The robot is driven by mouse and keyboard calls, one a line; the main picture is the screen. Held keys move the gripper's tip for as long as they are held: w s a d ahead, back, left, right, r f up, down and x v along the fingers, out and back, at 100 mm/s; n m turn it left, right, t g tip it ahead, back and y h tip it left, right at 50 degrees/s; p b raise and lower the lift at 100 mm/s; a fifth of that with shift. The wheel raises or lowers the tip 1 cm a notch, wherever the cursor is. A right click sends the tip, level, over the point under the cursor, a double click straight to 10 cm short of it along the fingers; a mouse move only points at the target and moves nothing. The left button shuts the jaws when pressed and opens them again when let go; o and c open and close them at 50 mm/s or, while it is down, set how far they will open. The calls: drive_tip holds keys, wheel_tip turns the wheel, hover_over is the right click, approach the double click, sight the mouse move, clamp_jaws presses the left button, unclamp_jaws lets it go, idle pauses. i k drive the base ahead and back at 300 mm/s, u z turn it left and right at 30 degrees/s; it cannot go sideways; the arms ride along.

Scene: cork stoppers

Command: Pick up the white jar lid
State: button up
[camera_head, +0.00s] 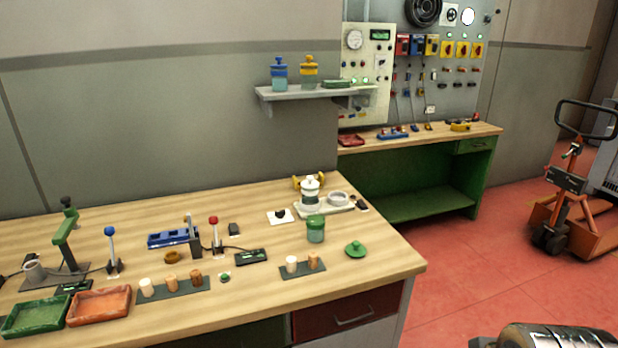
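The white jar lid (310,182) has a small knob and sits on top of a jar (310,199). The jar stands upright on a pale grey plate (325,209) toward the back right of the wooden workbench (220,290). A pale round ring-like piece (338,198) lies beside the jar on the same plate. My gripper is not in view, so I cannot see whether it is open or shut.
A green-lidded jar (315,232) stands in front of the plate, with a loose green lid (355,249) to its right. Stoppers stand on a dark strip (290,272). Levers (216,240) and trays (98,305) are farther left. The bench's right front corner is clear.

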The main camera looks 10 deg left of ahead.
sight(310, 183)
drive_tip(key=u, duration=0.3)
drive_tip(key=i, duration=0.65)
drive_tip(key=u, duration=0.85)
drive_tip(key=i, duration=0.45)
drive_tip(key=u, duration=0.25)
